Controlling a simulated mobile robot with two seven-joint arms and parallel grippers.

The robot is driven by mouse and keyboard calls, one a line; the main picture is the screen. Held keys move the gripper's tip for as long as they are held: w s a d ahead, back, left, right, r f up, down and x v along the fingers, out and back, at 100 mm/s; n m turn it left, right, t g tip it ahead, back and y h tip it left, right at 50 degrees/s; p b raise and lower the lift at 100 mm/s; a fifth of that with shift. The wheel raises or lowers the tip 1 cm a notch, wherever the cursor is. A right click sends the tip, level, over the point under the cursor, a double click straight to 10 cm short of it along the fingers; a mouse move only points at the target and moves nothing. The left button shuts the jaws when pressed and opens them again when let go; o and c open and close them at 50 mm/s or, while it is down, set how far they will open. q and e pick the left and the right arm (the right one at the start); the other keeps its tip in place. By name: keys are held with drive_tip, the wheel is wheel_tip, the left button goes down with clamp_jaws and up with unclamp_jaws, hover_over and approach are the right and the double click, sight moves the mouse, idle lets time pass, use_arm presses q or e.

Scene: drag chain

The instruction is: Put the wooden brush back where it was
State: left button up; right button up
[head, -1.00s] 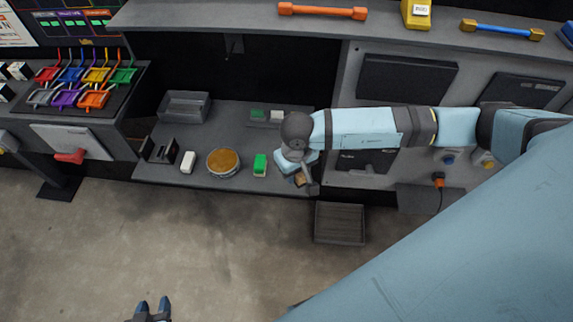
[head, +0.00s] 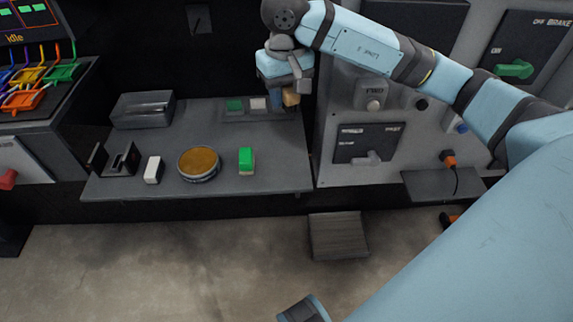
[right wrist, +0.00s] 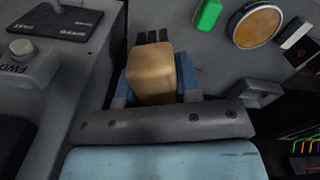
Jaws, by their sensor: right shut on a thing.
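The wooden brush (head: 291,97) is a tan block; dark bristles show at its far end in the right wrist view (right wrist: 153,72). My right gripper (head: 284,99) is shut on it, with blue fingers on both sides of the block (right wrist: 154,88). The gripper is at the back right of the grey bench. A low grey holder (head: 245,116) there carries a green block (head: 234,105) and a white block (head: 258,103). The brush is right of the white block, near the holder's right end. I cannot tell whether it touches anything below. My left gripper is not in view.
The grey bench (head: 215,170) also carries a green-and-white block (head: 246,160), a round tan-topped tin (head: 198,162), a white block (head: 153,170), a dark slotted stand (head: 122,160) and a grey bin (head: 142,110). A control panel (head: 345,115) stands close on the right.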

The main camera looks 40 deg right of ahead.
drive_tip(key=shift+d, duration=0.15)
drive_tip(key=b, duration=0.2)
hover_over(287, 165)
wheel_tip(287, 165, down, 14)
drive_tip(key=shift+s+f, duration=0.1)
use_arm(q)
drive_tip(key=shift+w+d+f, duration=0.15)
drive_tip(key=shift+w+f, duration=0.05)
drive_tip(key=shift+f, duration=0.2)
use_arm(e)
drive_tip(key=shift+f, duration=2.7)
drive_tip(key=shift+f, duration=0.1)
drive_tip(key=o, duration=0.9)
